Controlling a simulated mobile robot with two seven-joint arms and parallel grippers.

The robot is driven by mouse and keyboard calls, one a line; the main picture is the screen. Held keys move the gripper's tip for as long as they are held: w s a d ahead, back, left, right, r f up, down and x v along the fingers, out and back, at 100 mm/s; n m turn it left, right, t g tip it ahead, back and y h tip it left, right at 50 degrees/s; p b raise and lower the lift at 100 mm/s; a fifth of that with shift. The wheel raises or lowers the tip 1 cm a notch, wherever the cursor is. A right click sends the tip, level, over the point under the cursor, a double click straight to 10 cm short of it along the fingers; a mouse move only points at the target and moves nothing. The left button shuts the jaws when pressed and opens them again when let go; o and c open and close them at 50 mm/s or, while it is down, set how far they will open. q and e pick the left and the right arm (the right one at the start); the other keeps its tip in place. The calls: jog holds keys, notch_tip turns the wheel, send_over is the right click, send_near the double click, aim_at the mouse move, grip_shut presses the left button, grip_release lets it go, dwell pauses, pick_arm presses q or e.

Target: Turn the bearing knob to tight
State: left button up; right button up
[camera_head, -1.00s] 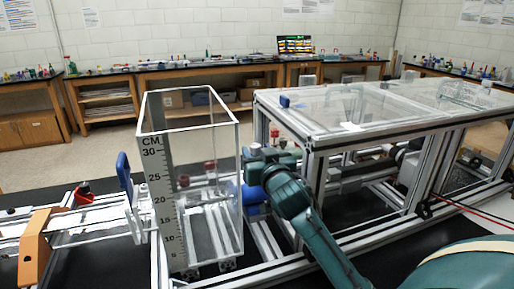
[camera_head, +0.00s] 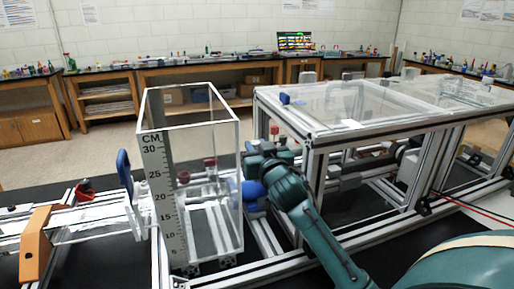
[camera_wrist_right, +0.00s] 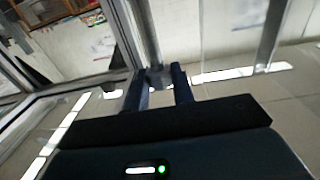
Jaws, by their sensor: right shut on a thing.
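My right gripper (camera_head: 249,153) reaches in between the clear tank and the extrusion frame. In the right wrist view its two dark fingers (camera_wrist_right: 159,84) are closed around a small grey piece (camera_wrist_right: 157,76), which I take to be the bearing knob. The fingers and wrist hide the knob in the head view, and its turn position or any tight mark cannot be read. My left gripper is not in view.
The clear tank (camera_head: 240,215) with a centimetre scale (camera_head: 165,205) stands just left of my right gripper. The extrusion frame (camera_head: 318,175) with a clear top is close on the right. A blue rounded part (camera_head: 254,193) sits below the gripper.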

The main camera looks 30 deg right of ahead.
jog(key=shift+m+g+h+b, duration=0.4)
jog(key=shift+m+h, duration=0.4)
jog(key=shift+h, duration=0.4)
jog(key=o, duration=0.9)
jog(key=shift+a, duration=0.1)
jog(key=b+v, duration=0.2)
jog(key=v, duration=1.1)
